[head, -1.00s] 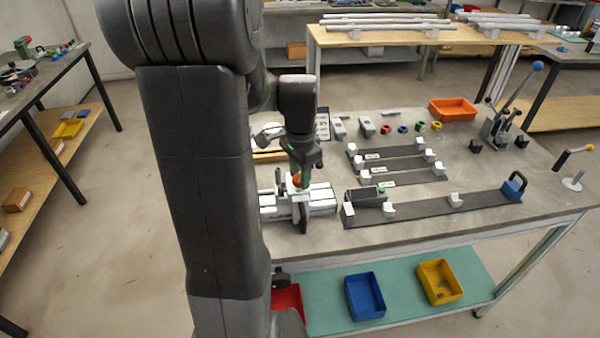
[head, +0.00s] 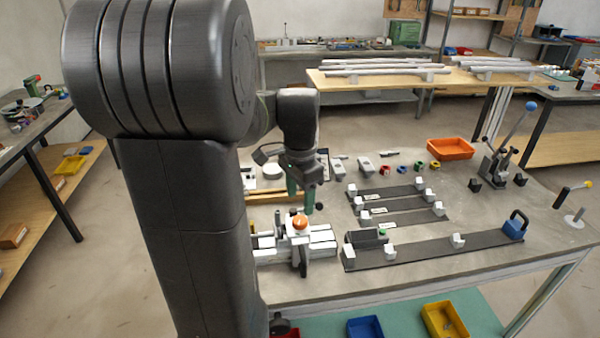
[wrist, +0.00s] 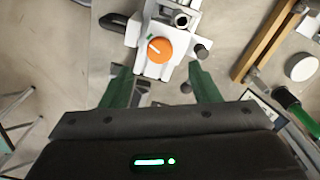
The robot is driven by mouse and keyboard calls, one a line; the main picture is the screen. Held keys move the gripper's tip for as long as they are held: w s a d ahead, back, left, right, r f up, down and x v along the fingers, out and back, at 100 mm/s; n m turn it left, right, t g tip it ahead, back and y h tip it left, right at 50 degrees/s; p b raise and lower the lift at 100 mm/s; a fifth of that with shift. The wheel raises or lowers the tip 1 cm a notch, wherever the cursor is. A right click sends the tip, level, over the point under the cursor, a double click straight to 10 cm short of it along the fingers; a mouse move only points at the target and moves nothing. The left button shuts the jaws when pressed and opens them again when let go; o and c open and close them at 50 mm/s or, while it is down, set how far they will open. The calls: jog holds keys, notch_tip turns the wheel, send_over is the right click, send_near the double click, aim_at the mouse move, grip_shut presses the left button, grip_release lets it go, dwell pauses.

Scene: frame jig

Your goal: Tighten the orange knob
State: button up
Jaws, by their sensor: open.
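The orange knob (head: 300,222) sits on top of the white and grey clamp fixture (head: 320,236) at the left part of the workbench. In the wrist view the knob (wrist: 159,49) is a round orange disc with a pale line across it, beside a short green mark. My gripper (head: 303,205) is above and behind the knob in the head view, apart from it. In the wrist view the two green fingers of my gripper (wrist: 160,82) are spread wide and empty, with the knob beyond their tips.
Several jig bars with white blocks, such as the long front bar (head: 430,246), lie right of the fixture. An orange bin (head: 451,149) and a lever clamp (head: 497,165) stand at the back right. A wooden rail (wrist: 265,45) and white disc (wrist: 301,67) lie near the fixture.

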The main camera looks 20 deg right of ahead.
aim_at(300, 219)
notch_tip(300, 219, up, 8)
jog(key=shift+f, duration=0.25)
dwell(0.4)
notch_tip(300, 219, down, 14)
dwell(0.5)
jog(key=shift+r, duration=0.1)
